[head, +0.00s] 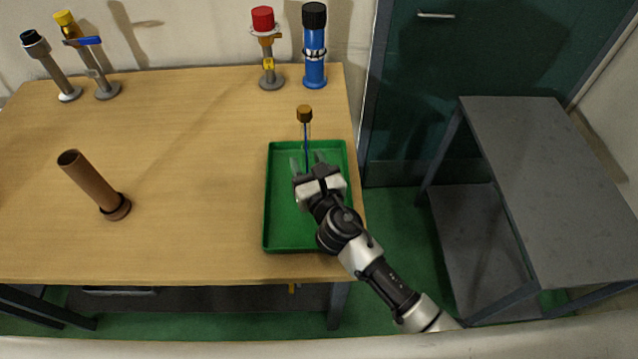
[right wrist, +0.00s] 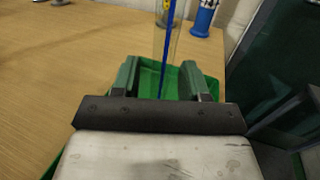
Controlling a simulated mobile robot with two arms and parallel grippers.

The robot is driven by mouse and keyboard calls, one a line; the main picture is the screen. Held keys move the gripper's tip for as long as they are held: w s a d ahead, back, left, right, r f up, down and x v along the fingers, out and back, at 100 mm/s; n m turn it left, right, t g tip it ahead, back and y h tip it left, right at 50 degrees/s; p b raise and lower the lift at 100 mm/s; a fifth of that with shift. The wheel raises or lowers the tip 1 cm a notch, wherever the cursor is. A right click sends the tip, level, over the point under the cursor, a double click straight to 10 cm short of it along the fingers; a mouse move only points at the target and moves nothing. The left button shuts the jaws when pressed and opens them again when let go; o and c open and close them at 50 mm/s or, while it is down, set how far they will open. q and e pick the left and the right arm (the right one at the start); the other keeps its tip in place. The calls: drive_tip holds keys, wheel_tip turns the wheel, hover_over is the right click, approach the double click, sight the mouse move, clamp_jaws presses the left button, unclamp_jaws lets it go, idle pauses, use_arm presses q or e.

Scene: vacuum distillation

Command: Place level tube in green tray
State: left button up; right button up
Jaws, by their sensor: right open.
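The level tube (head: 307,130) is a slim clear tube with a blue line inside and a brown cap. It is upright at the back part of the green tray (head: 268,215). My right gripper (head: 308,161) is over the tray with its fingers spread, close to the tube's lower part. In the right wrist view the tube (right wrist: 166,45) shows between the open fingers (right wrist: 160,75), with a gap on each side. Its lower end is hidden behind the gripper, so I cannot tell whether it rests on the tray floor. My left gripper is out of view.
A brown open cylinder (head: 92,185) stands on the wooden table (head: 190,210) at left. A red-capped piece (head: 268,50) and a blue bottle (head: 314,55) stand behind the tray. Two capped stands are at back left. A grey cart (head: 550,190) is at right. The table's middle is clear.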

drive_tip(key=v, duration=0.9)
drive_tip(key=shift+s+b, duration=0.25)
drive_tip(key=shift+b, duration=0.1)
